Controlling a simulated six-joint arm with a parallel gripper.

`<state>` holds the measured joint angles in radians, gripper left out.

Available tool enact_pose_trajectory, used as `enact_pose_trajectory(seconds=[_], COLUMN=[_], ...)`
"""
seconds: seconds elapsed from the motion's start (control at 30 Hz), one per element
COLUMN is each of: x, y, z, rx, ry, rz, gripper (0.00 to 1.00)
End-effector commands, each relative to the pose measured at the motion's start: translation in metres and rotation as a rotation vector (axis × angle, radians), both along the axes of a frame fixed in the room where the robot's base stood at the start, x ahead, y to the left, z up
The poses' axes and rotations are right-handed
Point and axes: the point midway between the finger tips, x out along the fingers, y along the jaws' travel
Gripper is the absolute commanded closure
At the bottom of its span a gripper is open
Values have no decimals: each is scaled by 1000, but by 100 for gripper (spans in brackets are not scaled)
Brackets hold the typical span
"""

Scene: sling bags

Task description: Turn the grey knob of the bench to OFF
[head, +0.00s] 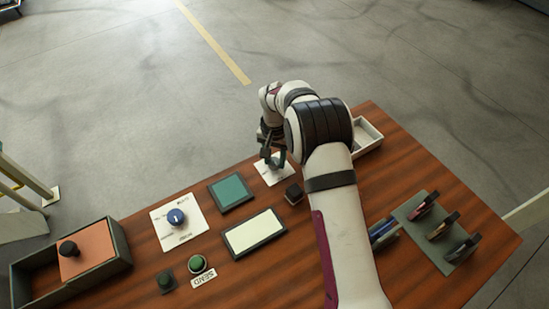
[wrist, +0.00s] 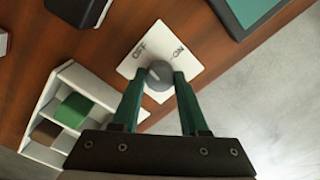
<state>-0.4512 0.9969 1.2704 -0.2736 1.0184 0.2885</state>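The grey knob (wrist: 159,75) sits on a white plate (wrist: 150,50) marked OFF at upper left and ON at upper right in the wrist view. A pale mark on the knob's upper side is too small to read surely. My gripper (wrist: 158,76) has its two green fingers apart, one on each side of the knob. I cannot tell whether they press on it. In the head view my gripper (head: 272,162) is low over the plate (head: 274,176) at the bench's far edge, and the knob is hidden there.
A white compartment tray (wrist: 48,118) holds green and brown blocks near my gripper. A rack (head: 440,232) stands right.

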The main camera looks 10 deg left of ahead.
Motion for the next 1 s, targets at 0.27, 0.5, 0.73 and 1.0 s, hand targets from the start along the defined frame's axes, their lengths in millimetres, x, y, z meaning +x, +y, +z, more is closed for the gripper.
enact_pose_trajectory(seconds=[0.27,0.5,0.73,1.0], x=[0,0,0,0], y=[0,0,0,0], z=[0,0,0,0], rx=[-1,-1,-1,-1], ry=[0,3,3,3], rz=[0,122,126,124], gripper=[100,100,100,26])
